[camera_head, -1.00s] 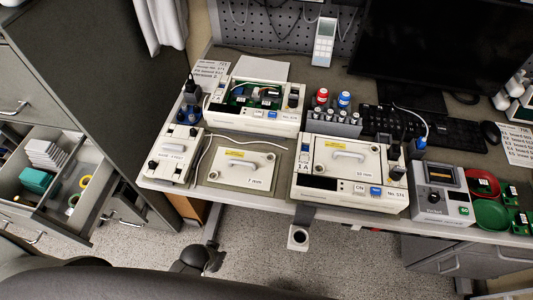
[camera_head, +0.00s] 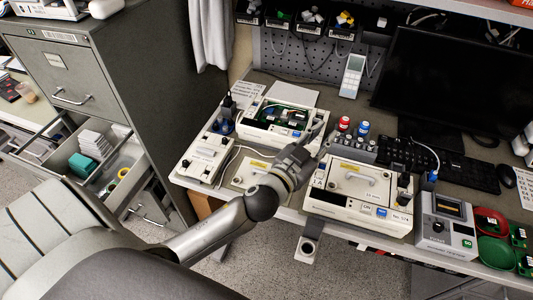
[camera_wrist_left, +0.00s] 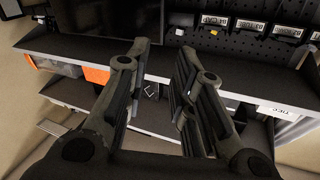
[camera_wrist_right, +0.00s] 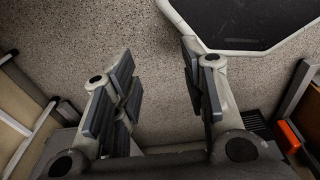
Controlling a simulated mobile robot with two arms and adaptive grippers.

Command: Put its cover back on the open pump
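The open pump (camera_head: 262,135) is a cream box at the back left of the desk, its top open on a green circuit board and wires. A loose cream cover (camera_head: 240,176) with a yellow label lies flat on the desk in front of it; my left arm hides its right part. My left gripper (camera_head: 316,132) is raised over the desk, by the open pump's right end. In the left wrist view its fingers (camera_wrist_left: 158,90) are apart with nothing between them. My right gripper (camera_wrist_right: 162,90) shows only in its wrist view, open and empty above the floor.
A second pump (camera_head: 346,212) with its cover on stands to the right. A cream power box (camera_head: 200,157) is left of the loose cover. A grey rack (camera_head: 352,151) of bottles and sockets stands between the pumps. A tester (camera_head: 445,232) and a monitor (camera_head: 447,85) are farther right.

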